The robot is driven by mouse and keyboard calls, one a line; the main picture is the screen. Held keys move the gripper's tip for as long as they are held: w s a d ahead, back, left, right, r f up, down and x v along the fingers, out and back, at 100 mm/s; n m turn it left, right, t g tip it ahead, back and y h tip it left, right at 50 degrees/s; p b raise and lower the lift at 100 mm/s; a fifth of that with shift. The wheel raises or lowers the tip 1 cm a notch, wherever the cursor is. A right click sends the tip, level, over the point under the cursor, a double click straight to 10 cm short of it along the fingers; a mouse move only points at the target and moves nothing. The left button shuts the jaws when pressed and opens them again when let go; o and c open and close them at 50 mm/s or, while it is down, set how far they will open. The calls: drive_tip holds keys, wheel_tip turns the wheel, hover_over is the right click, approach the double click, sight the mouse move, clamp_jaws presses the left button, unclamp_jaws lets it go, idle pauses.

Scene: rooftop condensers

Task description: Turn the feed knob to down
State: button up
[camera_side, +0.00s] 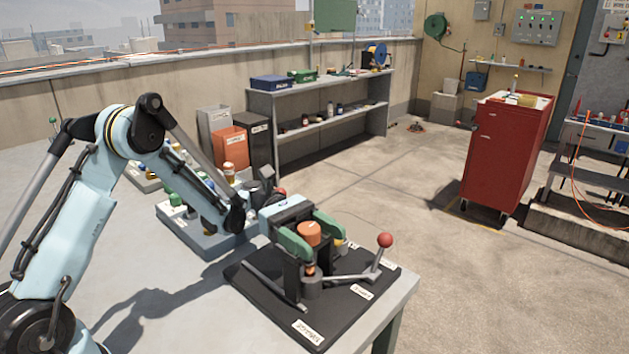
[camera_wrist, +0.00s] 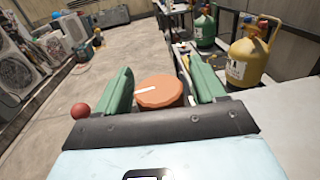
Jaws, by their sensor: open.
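An orange round knob (camera_side: 309,234) stands over a black plate (camera_side: 262,293) on the table. Its top carries a white mark, which points left in the wrist view (camera_wrist: 160,92). My gripper (camera_side: 311,240) is open, with one green finger on either side of the knob. In the wrist view small gaps seem to show beside the knob; contact is unclear. A lever with a red ball (camera_side: 385,240) rises from the plate's right side; the ball also shows left of the fingers in the wrist view (camera_wrist: 80,111). Small white labels (camera_side: 362,291) lie on the plate, their words too small to read.
A blue-grey block with coloured parts (camera_side: 203,241) stands behind my gripper on the table. The table's right edge (camera_side: 402,301) runs close past the plate. A red cabinet (camera_side: 503,155) and grey shelves (camera_side: 318,131) stand away on the floor.

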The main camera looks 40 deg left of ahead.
sight(305, 224)
drive_tip(key=a, duration=0.1)
drive_tip(key=a+r, duration=0.1)
drive_tip(key=a, duration=0.1)
drive_tip(key=shift+w, duration=0.15)
wheel_tip(305, 224, up, 5)
drive_tip(key=shift+d+f, duration=0.1)
drive_tip(key=shift+f, duration=0.05)
drive_tip(key=shift+r, duration=0.65)
drive_tip(key=s+a+f+n+t, duration=0.45)
drive_tip(key=a+f+t, duration=0.25)
drive_tip(key=a, duration=0.3)
drive_tip(key=shift+y, duration=0.4)
drive_tip(key=x, duration=0.8)
drive_tip(key=w+x, duration=0.1)
drive_tip(key=x, duration=0.3)
drive_tip(key=shift+r, duration=0.1)
drive_tip(key=shift+c, duration=0.4)
